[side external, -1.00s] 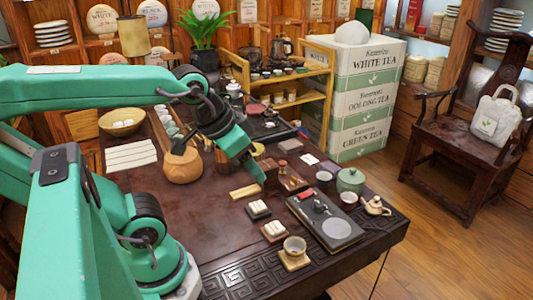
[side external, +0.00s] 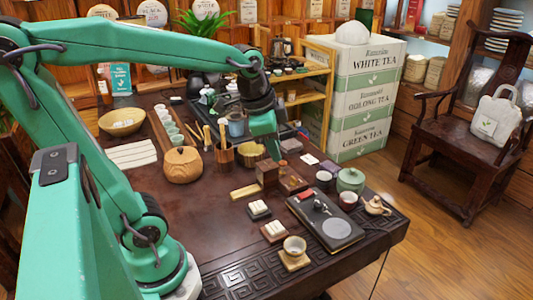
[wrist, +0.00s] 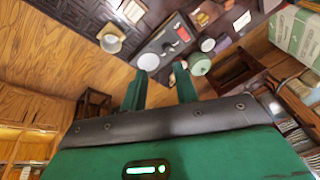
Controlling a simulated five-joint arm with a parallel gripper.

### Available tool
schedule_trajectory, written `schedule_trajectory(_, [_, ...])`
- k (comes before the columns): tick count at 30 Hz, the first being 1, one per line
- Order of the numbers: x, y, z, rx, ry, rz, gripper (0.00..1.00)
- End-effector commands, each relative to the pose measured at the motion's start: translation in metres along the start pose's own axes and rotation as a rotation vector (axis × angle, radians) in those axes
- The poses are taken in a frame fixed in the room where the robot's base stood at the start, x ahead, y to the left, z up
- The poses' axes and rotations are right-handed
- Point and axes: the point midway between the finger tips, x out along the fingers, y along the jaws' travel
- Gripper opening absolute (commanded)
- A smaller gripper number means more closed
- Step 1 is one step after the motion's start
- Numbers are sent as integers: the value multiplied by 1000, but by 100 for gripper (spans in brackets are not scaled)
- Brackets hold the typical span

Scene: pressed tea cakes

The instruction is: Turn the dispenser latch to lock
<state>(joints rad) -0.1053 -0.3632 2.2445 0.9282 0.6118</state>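A flat dark panel (side external: 325,218) lies on the table's right part, with a red piece (side external: 306,195), a small knob-like part (side external: 320,206) and a pale round disc (side external: 337,228) on it. I cannot tell which part is the dispenser latch. The panel also shows in the wrist view (wrist: 158,46), beyond my fingers. My gripper (side external: 277,150) is above the table, behind and left of the panel, touching nothing I can see. In the wrist view my gripper's two fingers (wrist: 160,90) are apart with nothing between them.
Wooden blocks (side external: 292,180) stand between gripper and panel. A green lidded pot (side external: 350,180), small teapot (side external: 376,206) and cup on a coaster (side external: 294,248) surround the panel. A round wooden pot (side external: 183,165) stands left. The table's front-left surface is clear.

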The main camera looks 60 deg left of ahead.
Motion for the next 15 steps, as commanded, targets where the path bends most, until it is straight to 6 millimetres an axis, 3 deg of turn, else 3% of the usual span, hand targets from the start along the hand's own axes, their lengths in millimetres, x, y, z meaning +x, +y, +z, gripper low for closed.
schedule_trajectory(15, [68, -74, -31, 508, -123, 116, 30])
